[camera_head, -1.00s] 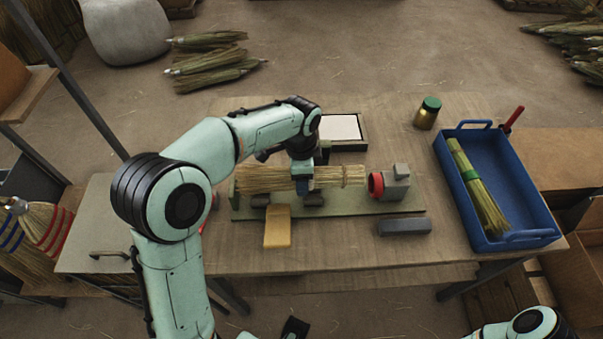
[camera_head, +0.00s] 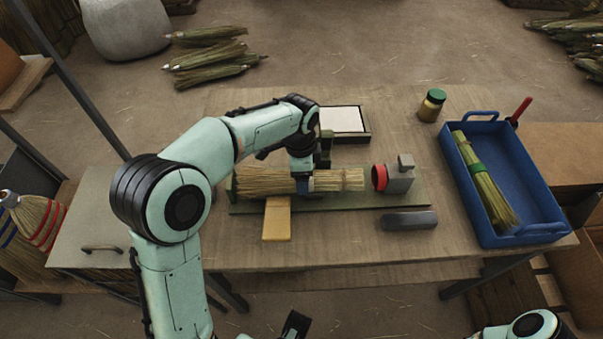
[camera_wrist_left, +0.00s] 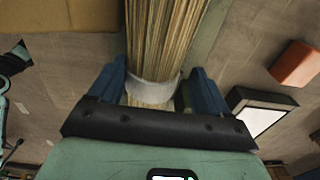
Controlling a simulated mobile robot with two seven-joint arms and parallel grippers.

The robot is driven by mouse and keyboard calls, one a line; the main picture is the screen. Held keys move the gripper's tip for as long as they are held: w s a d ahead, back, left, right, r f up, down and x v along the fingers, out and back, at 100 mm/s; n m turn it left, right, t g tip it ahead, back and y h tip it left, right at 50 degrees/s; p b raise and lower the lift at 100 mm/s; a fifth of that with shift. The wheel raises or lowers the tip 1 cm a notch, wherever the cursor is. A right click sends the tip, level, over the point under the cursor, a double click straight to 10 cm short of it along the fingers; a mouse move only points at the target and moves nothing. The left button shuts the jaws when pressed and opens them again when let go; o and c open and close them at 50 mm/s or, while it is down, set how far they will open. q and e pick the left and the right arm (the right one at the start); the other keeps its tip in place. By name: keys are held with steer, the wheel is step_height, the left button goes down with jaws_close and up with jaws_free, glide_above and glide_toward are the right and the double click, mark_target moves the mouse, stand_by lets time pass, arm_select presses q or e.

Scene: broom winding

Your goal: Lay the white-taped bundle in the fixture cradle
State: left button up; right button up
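The straw bundle (camera_head: 262,181) lies level, left to right, over the fixture's green base (camera_head: 405,195), low against it. Its white tape band (camera_wrist_left: 155,91) shows between my left fingers in the left wrist view. My left gripper (camera_head: 304,185) comes down from above, its blue fingers (camera_wrist_left: 157,85) on either side of the bundle at the tape and close against it; a narrow gap seems to show on one side. The cradle supports are hidden under the bundle. A dark part of what looks like my right gripper (camera_head: 296,324) shows at the bottom edge; its fingers are unclear.
The grey clamp block with a red ring (camera_head: 380,177) stands off the bundle's right end. A yellow block (camera_head: 277,219) and a dark grey bar (camera_head: 409,221) lie in front. A blue tray (camera_head: 518,185) with a green-tied bundle, a jar (camera_head: 431,106) and a white-topped frame (camera_head: 343,120) are around.

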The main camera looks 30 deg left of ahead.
arm_select(q)
steer(key=shift+s+d+f, duration=0.25)
steer(key=shift+s+f, duration=0.2)
steer(key=shift+f, duration=0.3)
step_height(320, 180, up, 15)
steer(key=p, duration=0.2)
steer(key=shift+w+a+p, duration=0.15)
steer(key=shift+a+p, duration=0.1)
steer(key=shift+p, duration=0.15)
steer(key=shift+f, duration=0.1)
